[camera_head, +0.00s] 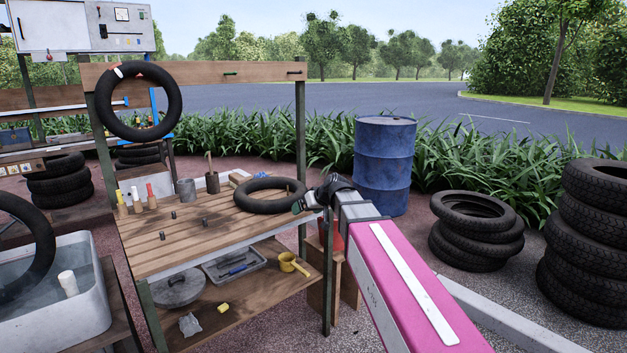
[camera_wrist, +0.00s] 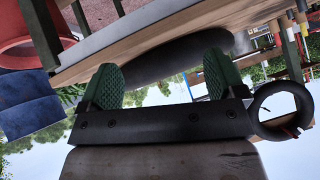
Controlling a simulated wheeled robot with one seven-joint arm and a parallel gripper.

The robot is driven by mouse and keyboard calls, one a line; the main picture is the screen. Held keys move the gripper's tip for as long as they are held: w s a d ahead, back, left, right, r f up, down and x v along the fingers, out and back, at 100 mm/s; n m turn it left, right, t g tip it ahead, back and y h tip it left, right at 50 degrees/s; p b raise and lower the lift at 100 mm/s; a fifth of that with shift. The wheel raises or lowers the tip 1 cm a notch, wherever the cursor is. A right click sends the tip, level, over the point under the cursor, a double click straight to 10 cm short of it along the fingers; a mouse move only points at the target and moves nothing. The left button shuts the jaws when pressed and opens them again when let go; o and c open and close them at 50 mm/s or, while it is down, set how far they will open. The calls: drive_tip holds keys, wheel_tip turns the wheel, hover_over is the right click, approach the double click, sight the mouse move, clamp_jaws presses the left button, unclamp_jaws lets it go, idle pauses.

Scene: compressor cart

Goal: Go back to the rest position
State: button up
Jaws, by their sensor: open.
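My gripper (camera_head: 306,203) is at the right end of the wooden workbench (camera_head: 160,255) in the head view, at the end of my pink arm. In the wrist view my gripper (camera_wrist: 160,85) shows two green ribbed fingers spread apart with nothing between them. A black inner tube (camera_head: 262,208) lies on the bench just left of the gripper. In the wrist view a dark rounded shape, likely this tube (camera_wrist: 170,62), lies beyond the fingers. I cannot tell whether the gripper touches the tube or the bench edge.
Another tube (camera_head: 172,100) hangs on the rack board. A water tub (camera_head: 75,325) stands at left, a blue barrel (camera_head: 384,165) behind the arm, and stacked tyres (camera_head: 475,228) at right. Bottles and cups stand on the bench.

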drive_tip(key=s+d+f+m+g+h, duration=0.3)
drive_tip(key=s+d+f, duration=0.7)
drive_tip(key=f, duration=0.3)
drive_tip(key=s+d+f+m+g+h, duration=0.3)
drive_tip(key=s+d+f+h, duration=0.1)
drive_tip(key=s+d+f, duration=0.7)
drive_tip(key=shift+s+d+f, duration=0.2)
drive_tip(key=shift+s+f, duration=0.1)
drive_tip(key=shift+f, duration=0.6)
drive_tip(key=shift+a, duration=0.1)
